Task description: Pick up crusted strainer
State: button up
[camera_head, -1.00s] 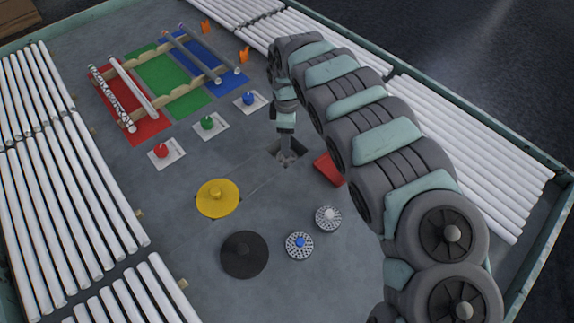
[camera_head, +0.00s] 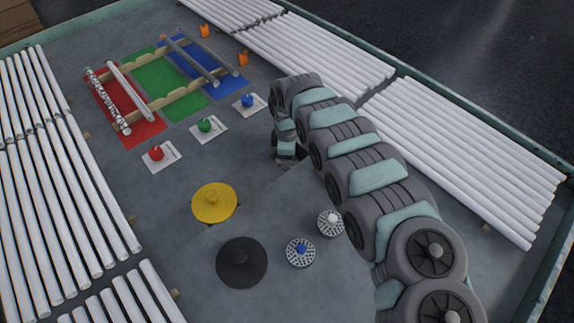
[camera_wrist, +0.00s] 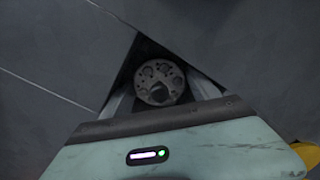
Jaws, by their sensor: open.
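A strainer with a blue knob (camera_head: 300,252) and one with a white knob (camera_head: 330,223) sit on the deck. A yellow disc (camera_head: 214,203) and a black disc (camera_head: 241,263) lie left of them. Red (camera_head: 157,154), green (camera_head: 205,126) and blue (camera_head: 248,101) buttons stand near the tube racks.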

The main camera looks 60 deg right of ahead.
jog(key=shift+r, duration=0.1)
jog(key=shift+c, duration=0.5)
jog(key=c, duration=0.9)
jog(key=shift+c, duration=0.2)
